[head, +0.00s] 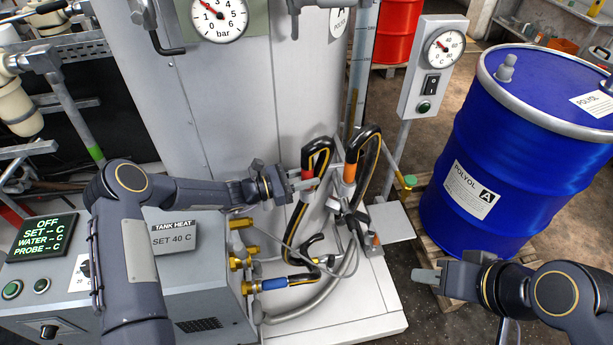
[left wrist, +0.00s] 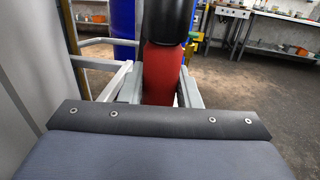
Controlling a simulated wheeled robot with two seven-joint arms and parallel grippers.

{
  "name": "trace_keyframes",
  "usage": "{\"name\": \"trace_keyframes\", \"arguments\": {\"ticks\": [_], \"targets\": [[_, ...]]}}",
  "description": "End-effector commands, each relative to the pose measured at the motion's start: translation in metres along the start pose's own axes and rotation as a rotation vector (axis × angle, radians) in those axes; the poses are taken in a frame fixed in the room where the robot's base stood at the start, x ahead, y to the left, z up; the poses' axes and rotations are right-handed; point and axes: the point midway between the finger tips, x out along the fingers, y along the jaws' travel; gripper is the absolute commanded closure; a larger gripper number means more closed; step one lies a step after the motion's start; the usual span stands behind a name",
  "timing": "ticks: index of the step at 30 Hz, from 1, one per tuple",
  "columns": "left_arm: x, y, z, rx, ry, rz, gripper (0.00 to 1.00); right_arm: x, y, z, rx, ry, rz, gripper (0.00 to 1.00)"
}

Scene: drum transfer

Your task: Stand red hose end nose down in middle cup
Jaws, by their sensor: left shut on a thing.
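The red hose end (head: 308,170) hangs below the bend of its black, yellow-striped hose. My left gripper (head: 306,182) is shut on it. In the left wrist view the red sleeve (left wrist: 162,75) sits between the two fingers (left wrist: 162,92), with the black hose above it. Its nose is hidden below the gripper, and I cannot tell whether it touches anything. An orange-collared hose end (head: 349,173) stands upright to its right, at the white rack (head: 337,190). I cannot make out the middle cup. My right gripper (head: 425,276) is away at the right; its finger gap does not show clearly.
A blue-collared hose end (head: 272,284) lies low by the brass fittings (head: 240,260). Grey hoses and cables cross the white platform (head: 370,318). A blue drum (head: 485,160) stands on a pallet at the right. The grey heater box (head: 190,290) is at front left.

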Motion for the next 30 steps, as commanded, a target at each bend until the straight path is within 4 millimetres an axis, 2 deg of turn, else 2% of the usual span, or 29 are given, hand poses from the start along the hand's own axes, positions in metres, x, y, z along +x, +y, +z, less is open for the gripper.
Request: {"name": "trace_keyframes", "arguments": {"ticks": [6,7,12,22,30], "targets": [[0.0,-0.001,-0.004,-0.003,0.007,-0.001,1.0,0.0,0.0,0.0,0.0,0.0,0.0,0.64],[0.0,-0.001,-0.004,-0.003,0.008,-0.001,0.66,0.0,0.0,0.0,0.0,0.0,0.0,0.64],[0.0,-0.001,-0.003,-0.003,0.006,-0.001,0.45,0.0,0.0,0.0,0.0,0.0,0.0,0.64],[-0.005,0.0,-0.004,-0.002,0.007,0.001,0.45,0.002,0.001,0.001,0.0,0.0,0.0,0.64],[-0.048,0.0,-0.005,-0.002,0.007,0.003,0.45,0.013,0.006,0.006,0.0,0.0,0.0,0.64]]}}
